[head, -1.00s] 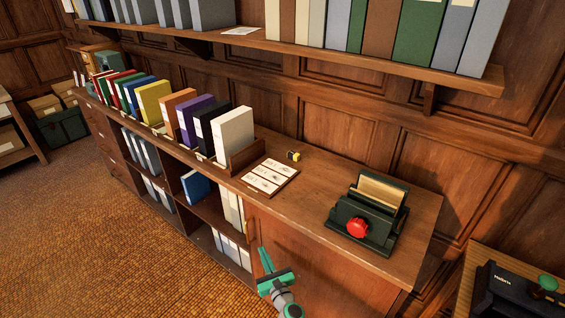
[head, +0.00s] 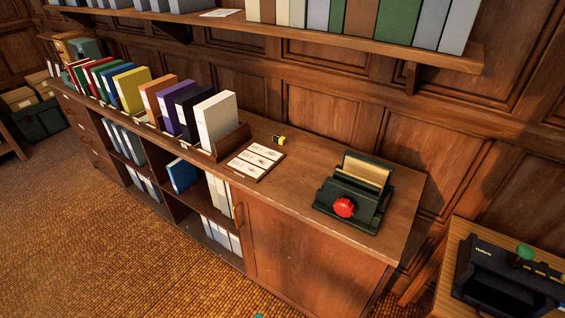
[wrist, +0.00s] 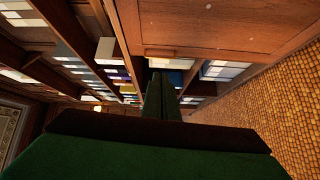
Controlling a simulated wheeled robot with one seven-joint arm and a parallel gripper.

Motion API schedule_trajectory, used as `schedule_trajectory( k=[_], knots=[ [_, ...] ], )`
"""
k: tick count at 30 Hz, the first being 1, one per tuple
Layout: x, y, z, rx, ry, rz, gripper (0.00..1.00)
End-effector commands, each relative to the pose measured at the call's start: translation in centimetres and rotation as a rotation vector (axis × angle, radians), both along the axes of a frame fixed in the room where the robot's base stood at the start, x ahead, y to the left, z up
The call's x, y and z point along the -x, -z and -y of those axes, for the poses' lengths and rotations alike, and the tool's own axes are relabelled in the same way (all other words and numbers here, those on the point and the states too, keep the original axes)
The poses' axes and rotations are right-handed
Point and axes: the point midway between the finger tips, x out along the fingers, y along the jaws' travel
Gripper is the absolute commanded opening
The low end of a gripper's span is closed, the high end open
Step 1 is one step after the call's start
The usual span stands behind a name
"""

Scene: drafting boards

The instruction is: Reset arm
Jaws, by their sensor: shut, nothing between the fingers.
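My gripper (wrist: 162,98) shows in the wrist view as a dark green body with two fingers close together, shut and empty. It points towards the cabinet's open shelves, with nothing touching its fingertips that I can see. In the head view only a tiny teal bit of my arm's end (head: 259,315) shows at the bottom edge, in front of the cabinet. The rest of the arm is out of that view.
A long wooden cabinet (head: 310,262) bears a row of coloured binders, a label card (head: 255,161), a small yellow-black item (head: 280,140) and a dark green device with a red knob (head: 343,207). A side table with a black machine (head: 505,275) stands right. Carpet (head: 120,250) is clear at left.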

Motion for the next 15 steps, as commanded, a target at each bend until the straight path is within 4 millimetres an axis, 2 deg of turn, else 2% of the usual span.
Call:
schedule_trajectory(
  k=[1,6,15],
  knots=[
    [2.2,-0.5,0.4,-0.088,0.016,-0.029,0.00],
    [7.8,-2.7,2.1,-0.400,0.079,-0.109,0.00],
    [16.3,-8.2,4.9,-0.941,0.197,-0.224,0.00]
  ],
)
